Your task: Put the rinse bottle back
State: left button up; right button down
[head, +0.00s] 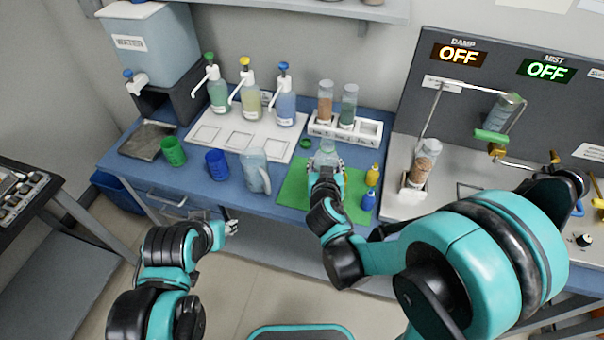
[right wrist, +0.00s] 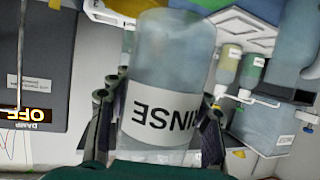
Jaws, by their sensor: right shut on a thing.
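The rinse bottle, a clear grey-blue bottle with a white RINSE label, fills the middle of the right wrist view (right wrist: 165,75). My right gripper (right wrist: 158,125) is shut around it, one finger on each side. In the head view the bottle (head: 326,154) shows just beyond my right gripper (head: 327,170), over the back part of the green mat (head: 292,187). I cannot tell whether its base touches the mat. My left gripper (head: 232,227) hangs in front of the blue table, away from the objects; its finger opening is too small to read.
A clear jug (head: 255,172), blue cup (head: 217,164) and green cup (head: 173,152) stand left of the mat. Pump bottles stand on a white tray (head: 236,137). A vial rack (head: 366,131) is behind.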

jog(key=w+a+f+b, duration=0.1)
jog(key=w+a+f, duration=0.1)
jog(key=w, duration=0.1)
jog(key=w+a+f+b, duration=0.1)
jog(key=w+a+f, duration=0.1)
jog(key=w, duration=0.1)
jog(key=w+a+f+b, duration=0.2)
jog(key=w, duration=0.1)
jog(key=shift+w+a+f, duration=0.1)
jog(key=shift+a+f, duration=0.3)
notch_tip(320, 180, down, 4)
jog(key=b, duration=0.2)
jog(key=shift+f+b, duration=0.1)
jog(key=shift+b, duration=0.2)
jog(key=c, duration=0.7)
grip_release()
